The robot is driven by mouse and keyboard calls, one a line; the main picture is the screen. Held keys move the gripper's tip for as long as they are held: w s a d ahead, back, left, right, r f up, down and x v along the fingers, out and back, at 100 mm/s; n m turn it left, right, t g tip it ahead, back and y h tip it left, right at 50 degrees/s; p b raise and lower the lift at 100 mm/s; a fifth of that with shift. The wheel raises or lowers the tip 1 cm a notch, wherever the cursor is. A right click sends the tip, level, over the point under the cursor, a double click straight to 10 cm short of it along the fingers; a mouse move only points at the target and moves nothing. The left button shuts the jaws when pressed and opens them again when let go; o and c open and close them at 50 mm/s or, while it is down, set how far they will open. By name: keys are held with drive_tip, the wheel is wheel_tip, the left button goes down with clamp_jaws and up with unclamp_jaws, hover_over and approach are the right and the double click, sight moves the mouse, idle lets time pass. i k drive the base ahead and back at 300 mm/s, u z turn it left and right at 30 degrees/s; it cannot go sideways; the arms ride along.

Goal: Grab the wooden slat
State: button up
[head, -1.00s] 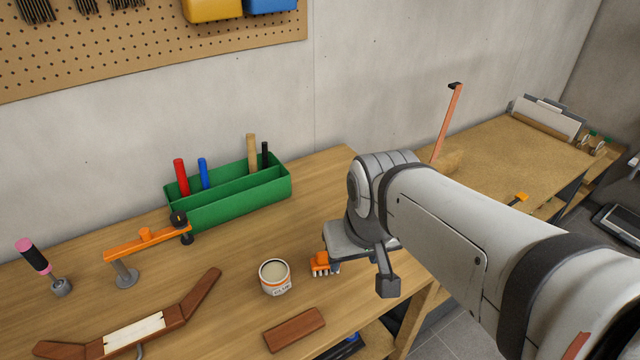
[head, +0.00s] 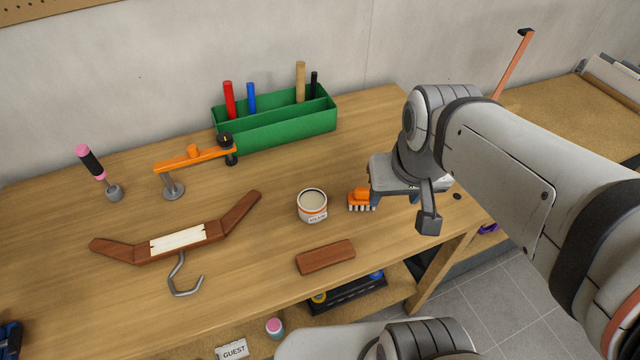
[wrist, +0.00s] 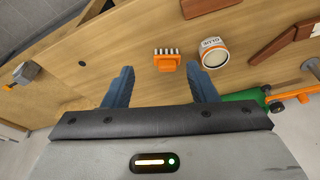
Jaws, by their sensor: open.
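In the wrist view the slat (wrist: 206,6) is partly cut off by the top edge. My gripper (head: 394,197) is low over the bench, behind and to the right of the slat, with its fingers partly hidden by its own body. In the wrist view my gripper (wrist: 160,72) is open with blue fingers apart. Nothing is held; an orange brush (wrist: 167,60) shows between and beyond the fingertips.
A glue tin (head: 312,206) stands just behind the slat. The brush also shows in the head view (head: 361,199). A brown hanger with a pale middle (head: 178,240) lies left. A green tool box (head: 275,128) and orange clamp (head: 195,160) are behind. Bare bench surrounds the slat.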

sight(318, 259)
drive_tip(key=u, duration=0.15)
drive_tip(key=k, duration=0.5)
drive_tip(key=z, duration=1.75)
drive_tip(key=k, duration=1.3)
drive_tip(key=u, duration=1.45)
drive_tip(key=i, duration=1)
drive_tip(key=u, duration=0.1)
